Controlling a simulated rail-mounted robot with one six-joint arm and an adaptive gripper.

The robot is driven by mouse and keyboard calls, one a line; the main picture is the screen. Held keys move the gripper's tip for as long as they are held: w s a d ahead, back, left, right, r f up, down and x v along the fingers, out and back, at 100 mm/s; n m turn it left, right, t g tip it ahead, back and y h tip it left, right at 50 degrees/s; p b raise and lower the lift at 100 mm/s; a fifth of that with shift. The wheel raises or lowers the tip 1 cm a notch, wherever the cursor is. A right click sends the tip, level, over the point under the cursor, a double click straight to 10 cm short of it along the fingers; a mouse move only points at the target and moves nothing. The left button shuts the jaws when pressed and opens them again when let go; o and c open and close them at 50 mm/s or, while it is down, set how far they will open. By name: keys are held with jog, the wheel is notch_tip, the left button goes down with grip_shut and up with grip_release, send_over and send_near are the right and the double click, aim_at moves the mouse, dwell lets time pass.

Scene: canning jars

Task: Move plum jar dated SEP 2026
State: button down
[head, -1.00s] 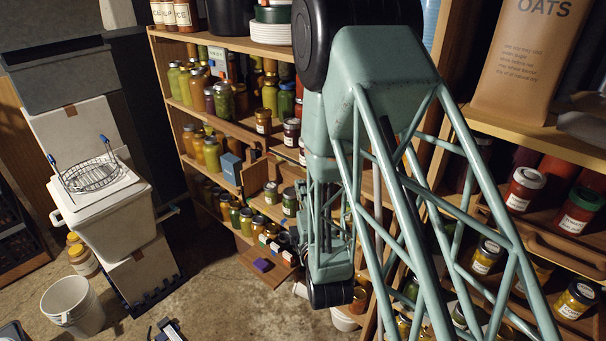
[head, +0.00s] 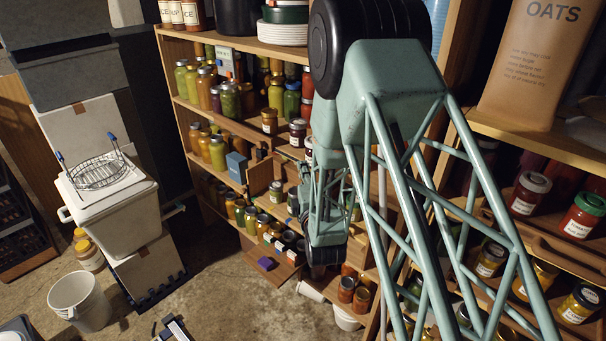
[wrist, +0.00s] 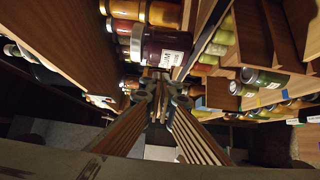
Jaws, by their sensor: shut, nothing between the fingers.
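A dark purple jar (wrist: 168,48) with a white label lies just beyond my fingertips in the wrist view. Part of the label's word shows and looks like the end of "PLUM"; I cannot read a date. My gripper (wrist: 160,76) points toward this jar, with its fingertips together and empty, just short of or beside the glass; I cannot tell whether they touch. In the head view my arm hides the fingertips and I cannot pick out this jar.
Orange jars (wrist: 125,10) stand beside the dark jar. A wooden shelf unit (head: 228,122) holds several rows of jars. A low pulled-out board (head: 281,271) carries a purple block (head: 266,263). A white bucket (head: 78,303) stands on the floor at left.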

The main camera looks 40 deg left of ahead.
aim_at(307, 157)
jog(key=shift+w, duration=1.6)
jog(key=shift+w, duration=0.1)
jog(key=shift+w+f+b, duration=0.1)
jog(key=shift+w+b, duration=1.8)
jog(key=shift+w, duration=0.05)
jog(key=shift+w+a+b, duration=0.15)
jog(key=shift+w+b, duration=1.45)
jog(key=shift+w, duration=0.4)
jog(key=shift+s, duration=0.2)
jog(key=shift+s+b, duration=1.6)
jog(key=shift+s, duration=0.2)
jog(key=v, duration=1)
jog(key=shift+p, duration=0.3)
